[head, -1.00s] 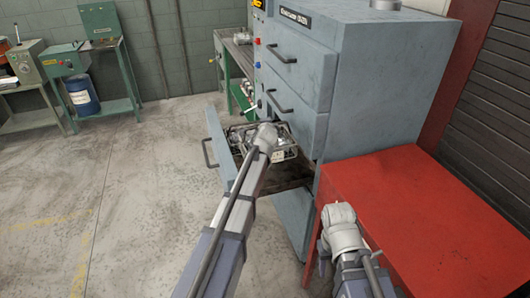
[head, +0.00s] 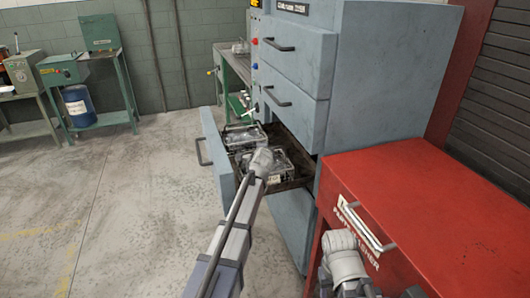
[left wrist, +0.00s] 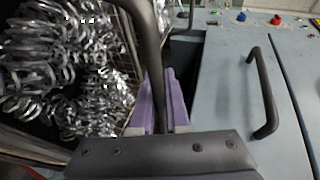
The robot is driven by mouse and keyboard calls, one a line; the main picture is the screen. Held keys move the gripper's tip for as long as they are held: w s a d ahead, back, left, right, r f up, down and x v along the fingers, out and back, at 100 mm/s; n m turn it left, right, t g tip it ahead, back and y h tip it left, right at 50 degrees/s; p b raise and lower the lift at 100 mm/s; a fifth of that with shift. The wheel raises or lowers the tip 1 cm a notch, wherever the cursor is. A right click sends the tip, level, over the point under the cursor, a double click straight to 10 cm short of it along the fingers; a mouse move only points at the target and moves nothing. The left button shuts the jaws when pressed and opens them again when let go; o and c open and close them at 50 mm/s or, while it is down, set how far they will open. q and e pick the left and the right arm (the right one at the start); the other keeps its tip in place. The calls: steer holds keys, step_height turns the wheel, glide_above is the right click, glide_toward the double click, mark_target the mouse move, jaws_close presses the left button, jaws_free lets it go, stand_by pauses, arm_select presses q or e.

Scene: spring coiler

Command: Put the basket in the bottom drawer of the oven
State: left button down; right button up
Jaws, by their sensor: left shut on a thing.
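The grey-blue oven (head: 375,75) stands at centre right with its bottom drawer (head: 221,160) pulled out to the left. A wire basket (head: 285,167) of shiny metal coils is at the near part of the drawer opening. My left arm's end covers part of it. In the left wrist view, the basket's coils (left wrist: 60,75) fill the left side. A second basket (head: 243,136) of metal parts sits farther back in the drawer. My right arm shows at lower right; its fingers are not visible.
A red cabinet (head: 430,190) with a pale handle stands right of the drawer, close to my right arm. Upper oven drawers (head: 290,95) are shut, with dark handles jutting out. Green benches stand behind. The floor at left is clear.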

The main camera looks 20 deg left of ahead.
arm_select(q)
steer(key=shift+w+r, duration=0.1)
steer(key=b+x, duration=0.1)
steer(key=x, duration=0.3)
stand_by(0.5)
steer(key=c, duration=0.9)
jaws_free()
